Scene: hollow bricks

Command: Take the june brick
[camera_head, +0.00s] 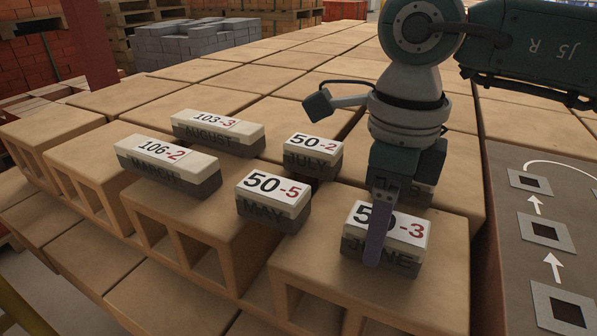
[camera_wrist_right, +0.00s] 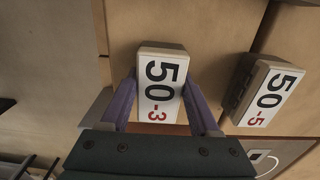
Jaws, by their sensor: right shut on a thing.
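The june brick (camera_head: 412,240) is a small grey block with a white top marked 50-3 and JUNE on its front. It stands upright on a large tan hollow brick at the front right. My right gripper (camera_head: 380,228) reaches down over it from above, one purple finger against its front. In the right wrist view the june brick (camera_wrist_right: 161,85) sits between the two purple fingers of the right gripper (camera_wrist_right: 160,95), which is shut on it. Part of its label is hidden by the finger in the head view. My left gripper is not in view.
The may brick (camera_head: 272,200) stands to the left, with july (camera_head: 313,153), march (camera_head: 167,161) and august (camera_head: 217,129) beyond. A grey panel (camera_head: 508,240) with square holes and arrows lies at right.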

